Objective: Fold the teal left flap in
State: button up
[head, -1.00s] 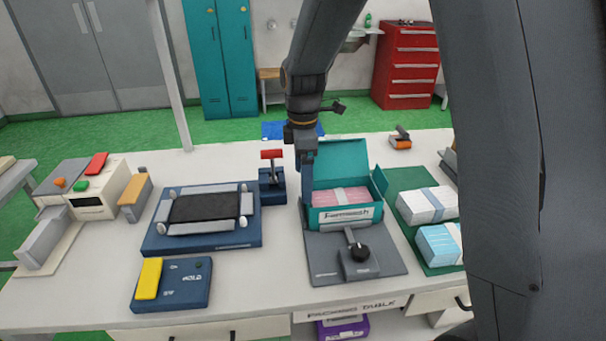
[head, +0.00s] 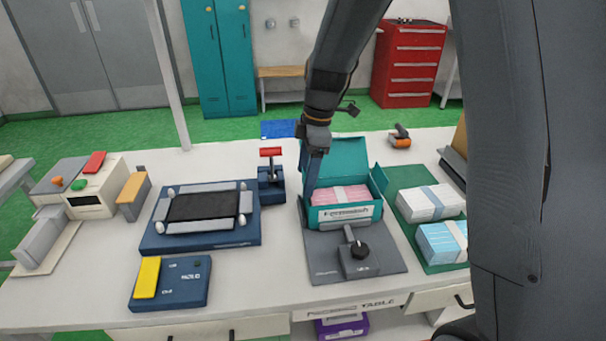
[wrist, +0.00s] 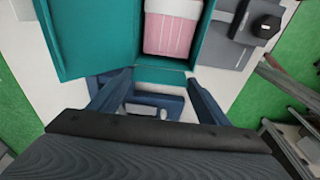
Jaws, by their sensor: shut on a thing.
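The teal box (head: 316,223) sits on the grey fixture, its back lid (head: 348,152) standing up and its right flap (head: 379,180) raised. A banded pink mask bundle (head: 340,195) lies inside; it also shows in the wrist view (wrist: 170,35). My gripper (head: 309,190) is at the box's left side, its fingers leaning over the left edge. In the wrist view, the teal left flap (wrist: 160,75) lies between the spread fingertips of my gripper (wrist: 160,82), which is shut on it. In the head view the fingers mostly hide this flap.
The grey fixture (head: 325,262) has a black knob (head: 360,250) in front of the box. A green mat (head: 405,222) with banded white and blue stacks is on the right. A blue sealing unit with a red-handled lever (head: 271,153) stands on the left.

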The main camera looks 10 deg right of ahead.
jog(key=y+b, duration=0.1)
jog(key=d+y+b, duration=0.1)
jog(key=b, duration=0.1)
jog(key=shift+d+f, duration=0.3)
jog(key=shift+f, duration=0.1)
jog(key=y+b, duration=0.1)
jog(key=b, duration=0.1)
jog(key=d+y+b, duration=0.1)
jog(key=b, duration=0.2)
jog(key=f+y+b, duration=0.1)
jog(key=y+b, duration=0.1)
jog(key=shift+d+b, duration=0.3)
jog(key=shift+d, duration=0.05)
jog(key=y+b, duration=0.1)
jog(key=b, duration=0.1)
jog(key=d+y+b, duration=0.1)
jog(key=y+b, duration=0.1)
jog(key=f+y+b, duration=0.1)
jog(key=b, duration=0.2)
jog(key=shift+d, duration=0.35)
jog(key=shift+y, duration=0.3)
jog(key=o, duration=1.1)
jog(key=shift+v, duration=4)
